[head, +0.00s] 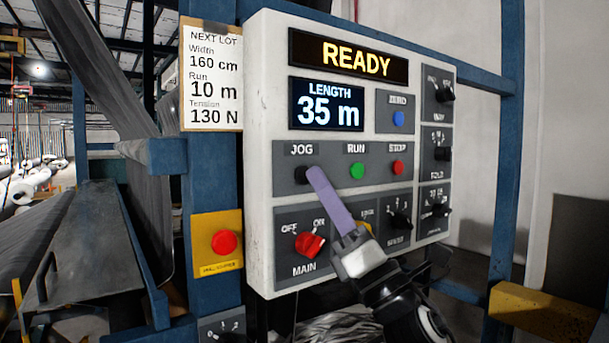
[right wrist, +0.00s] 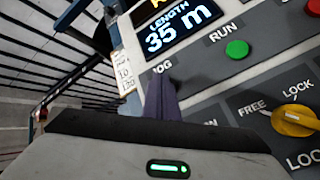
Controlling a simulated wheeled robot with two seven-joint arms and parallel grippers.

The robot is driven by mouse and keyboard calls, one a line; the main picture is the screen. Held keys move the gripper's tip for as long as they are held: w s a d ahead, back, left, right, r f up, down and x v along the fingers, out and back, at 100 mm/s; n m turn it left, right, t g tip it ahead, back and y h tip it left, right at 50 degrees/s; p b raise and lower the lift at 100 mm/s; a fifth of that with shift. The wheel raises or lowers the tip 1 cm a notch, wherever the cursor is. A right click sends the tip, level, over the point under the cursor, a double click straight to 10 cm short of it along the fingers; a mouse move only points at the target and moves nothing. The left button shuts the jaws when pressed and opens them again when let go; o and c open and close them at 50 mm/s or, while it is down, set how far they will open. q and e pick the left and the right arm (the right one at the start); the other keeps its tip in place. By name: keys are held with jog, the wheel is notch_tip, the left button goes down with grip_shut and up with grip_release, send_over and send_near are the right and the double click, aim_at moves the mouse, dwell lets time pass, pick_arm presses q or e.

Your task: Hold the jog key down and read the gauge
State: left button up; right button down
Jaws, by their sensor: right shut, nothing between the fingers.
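The black JOG key (head: 300,175) is on the white control panel (head: 262,120), left of the green RUN button. My right gripper (head: 315,173) is shut and empty, its purple fingers pointing up at the key and covering its right side. I cannot tell whether the tips touch or press it. In the right wrist view the shut fingers (right wrist: 162,88) end below the JOG label, and the key is hidden. The LENGTH gauge (head: 326,105) reads 35 m, also in the right wrist view (right wrist: 178,30). The display above it (head: 355,59) says READY. My left gripper is not in view.
A card (head: 212,75) reads NEXT LOT, width 160 cm, run 10 m, tension 130 N. The RUN (head: 357,171) and red STOP (head: 398,167) buttons sit right of JOG. A red MAIN switch (head: 309,244) is below. A red mushroom button (head: 223,242) stands left.

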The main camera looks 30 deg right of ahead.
jog(key=shift+s+d, duration=0.2)
jog(key=shift+s, duration=2.35)
